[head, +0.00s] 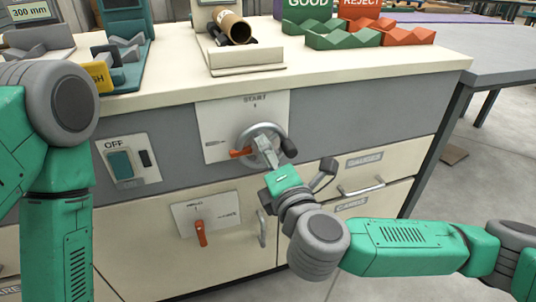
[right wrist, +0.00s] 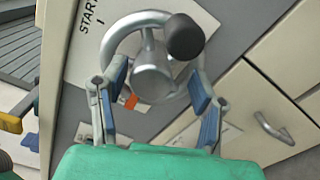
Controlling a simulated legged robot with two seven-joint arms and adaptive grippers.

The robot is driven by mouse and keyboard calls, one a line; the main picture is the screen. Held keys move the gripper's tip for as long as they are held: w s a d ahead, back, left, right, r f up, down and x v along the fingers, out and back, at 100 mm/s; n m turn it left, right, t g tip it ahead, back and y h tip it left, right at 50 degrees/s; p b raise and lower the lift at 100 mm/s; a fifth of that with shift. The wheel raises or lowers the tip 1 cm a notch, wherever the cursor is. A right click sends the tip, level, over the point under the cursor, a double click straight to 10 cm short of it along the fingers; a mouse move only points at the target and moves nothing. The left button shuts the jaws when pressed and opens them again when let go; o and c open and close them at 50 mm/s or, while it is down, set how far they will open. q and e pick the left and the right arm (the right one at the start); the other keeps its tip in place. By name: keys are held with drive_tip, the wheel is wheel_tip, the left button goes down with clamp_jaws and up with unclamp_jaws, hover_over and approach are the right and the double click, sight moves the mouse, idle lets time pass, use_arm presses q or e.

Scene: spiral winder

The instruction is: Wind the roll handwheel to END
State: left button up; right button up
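The roll handwheel (head: 262,127) is a grey metal ring on a white plate (head: 215,118) marked START at the top. No END mark is visible. Its black knob (head: 289,147) is at the ring's right. An orange-red pointer (head: 240,153) sticks out to the left. In the right wrist view the handwheel's hub (right wrist: 152,76) and the knob (right wrist: 185,37) show clearly. My right gripper (head: 264,152) is in front of the wheel. In the wrist view this gripper (right wrist: 158,92) is open, its blue-padded fingers either side of the hub. Contact cannot be told. My left gripper is out of view.
An OFF switch (head: 120,163) is on the panel at left, and a red lever (head: 201,232) is below the wheel. Drawer handles (head: 362,188) are at right. A brown roll (head: 235,27) and green (head: 330,37) and orange trays (head: 405,33) stand on the bench top.

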drive_tip(key=shift+s+r, duration=0.1)
drive_tip(key=shift+r, duration=0.1)
drive_tip(key=v, duration=1.1)
drive_tip(key=shift+s, duration=0.4)
drive_tip(key=shift+d+f, duration=0.15)
idle(0.3)
